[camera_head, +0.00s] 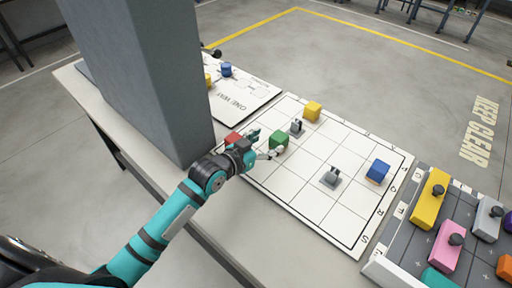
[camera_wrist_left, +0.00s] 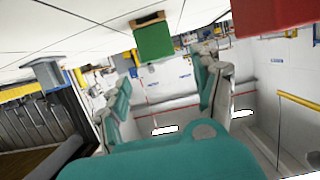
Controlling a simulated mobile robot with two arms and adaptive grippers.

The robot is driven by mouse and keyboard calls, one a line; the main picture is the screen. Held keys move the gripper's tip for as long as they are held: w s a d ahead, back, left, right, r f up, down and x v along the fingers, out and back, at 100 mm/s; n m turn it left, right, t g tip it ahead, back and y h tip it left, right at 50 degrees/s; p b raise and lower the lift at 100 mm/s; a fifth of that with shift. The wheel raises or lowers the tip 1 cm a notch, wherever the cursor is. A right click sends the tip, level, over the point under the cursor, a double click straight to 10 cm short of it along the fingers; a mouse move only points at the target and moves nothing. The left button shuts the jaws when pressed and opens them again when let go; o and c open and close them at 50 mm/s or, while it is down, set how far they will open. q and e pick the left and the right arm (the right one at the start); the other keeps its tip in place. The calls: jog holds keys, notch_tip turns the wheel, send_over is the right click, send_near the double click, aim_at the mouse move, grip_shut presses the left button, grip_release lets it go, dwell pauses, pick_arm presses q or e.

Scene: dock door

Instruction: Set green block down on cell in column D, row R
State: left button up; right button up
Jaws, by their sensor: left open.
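The green block (camera_head: 279,140) sits on the white grid board (camera_head: 319,205), towards its left side. My left gripper (camera_head: 266,145) is open and empty just left of the green block, its fingers pointing at it. In the left wrist view the green block (camera_wrist_left: 155,42) shows ahead, beyond and between the open fingers (camera_wrist_left: 168,85), apart from them. The letters R and S show along the board's right edge. The column letters are too small to read surely. My right gripper is not in view.
A red block (camera_head: 233,138) is beside my left gripper, partly hidden. Grey pieces (camera_head: 331,177) (camera_head: 296,127), a yellow block (camera_head: 312,111) and a blue block (camera_head: 377,171) stand on the board. A grey column (camera_head: 145,80) rises at left. A tray (camera_head: 408,240) of coloured knobbed pieces is at right.

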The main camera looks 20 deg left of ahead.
pick_arm(q)
jog(key=v, duration=0.4)
jog(key=shift+s+a+r, duration=0.1)
jog(key=shift+s+a, duration=0.05)
jog(key=shift+s, duration=0.2)
